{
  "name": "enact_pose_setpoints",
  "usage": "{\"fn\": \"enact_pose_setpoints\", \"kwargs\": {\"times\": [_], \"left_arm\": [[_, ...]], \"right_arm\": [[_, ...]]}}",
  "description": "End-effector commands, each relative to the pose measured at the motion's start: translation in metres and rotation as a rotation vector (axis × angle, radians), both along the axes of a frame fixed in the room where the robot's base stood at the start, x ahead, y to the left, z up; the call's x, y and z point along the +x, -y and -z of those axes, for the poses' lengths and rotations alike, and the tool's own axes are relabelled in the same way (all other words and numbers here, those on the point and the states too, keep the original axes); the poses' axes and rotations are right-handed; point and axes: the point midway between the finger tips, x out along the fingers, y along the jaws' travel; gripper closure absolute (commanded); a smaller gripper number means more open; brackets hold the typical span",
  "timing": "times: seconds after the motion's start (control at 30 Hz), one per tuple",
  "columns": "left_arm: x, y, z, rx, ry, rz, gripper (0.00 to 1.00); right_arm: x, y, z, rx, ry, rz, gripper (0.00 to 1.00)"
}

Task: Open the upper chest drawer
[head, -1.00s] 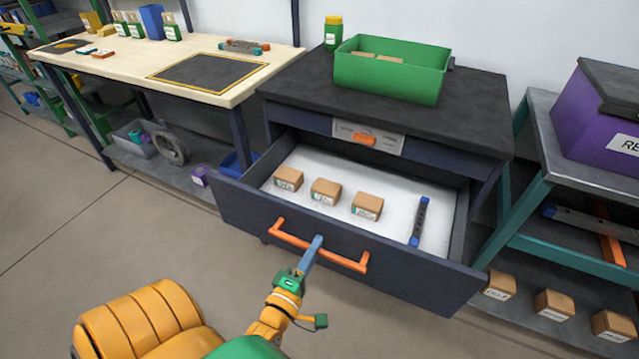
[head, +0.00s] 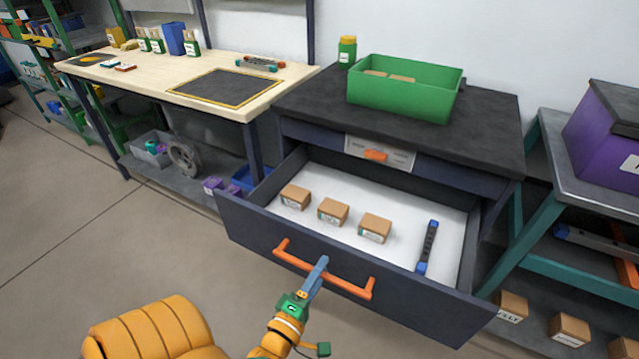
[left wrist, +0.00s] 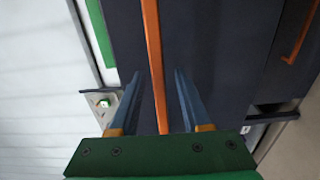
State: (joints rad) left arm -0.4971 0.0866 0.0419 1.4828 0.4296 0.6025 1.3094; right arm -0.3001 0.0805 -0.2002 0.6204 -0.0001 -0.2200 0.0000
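The chest's upper drawer (head: 345,268) is pulled well out, its white inside showing. Its orange bar handle (head: 352,289) runs across the dark front. My left gripper (head: 318,272) is at the middle of this handle. In the left wrist view, the handle (left wrist: 153,60) passes between the two blue fingers of my left gripper (left wrist: 158,95), with a gap visible on each side, so the fingers look open around it. My right gripper is not in view.
The drawer holds three brown boxes (head: 333,212) and a dark, blue-ended bar (head: 428,247). A green bin (head: 402,100) and a green jar (head: 347,51) stand on the chest top (head: 480,125). A workbench (head: 140,75) is left, a teal-framed table (head: 545,140) right. Floor is clear at front left.

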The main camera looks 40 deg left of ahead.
Motion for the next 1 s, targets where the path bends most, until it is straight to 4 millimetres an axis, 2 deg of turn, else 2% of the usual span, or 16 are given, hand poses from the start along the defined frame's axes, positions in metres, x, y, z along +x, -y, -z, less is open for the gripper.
{"fn": "enact_pose_setpoints", "kwargs": {"times": [0.17, 0.4, 0.53, 1.0], "left_arm": [[-0.003, 0.001, 0.000, 0.000, -0.001, 0.000, 0.53], [-0.051, 0.012, 0.002, -0.001, -0.004, 0.000, 0.53], [-0.066, 0.016, 0.001, 0.000, -0.002, 0.001, 0.53], [-0.068, 0.019, 0.003, 0.015, -0.021, 0.008, 0.53]], "right_arm": [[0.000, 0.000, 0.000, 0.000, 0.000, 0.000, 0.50], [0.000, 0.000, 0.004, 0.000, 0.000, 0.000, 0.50], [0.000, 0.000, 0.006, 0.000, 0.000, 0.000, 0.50], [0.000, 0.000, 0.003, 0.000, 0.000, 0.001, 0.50]]}}
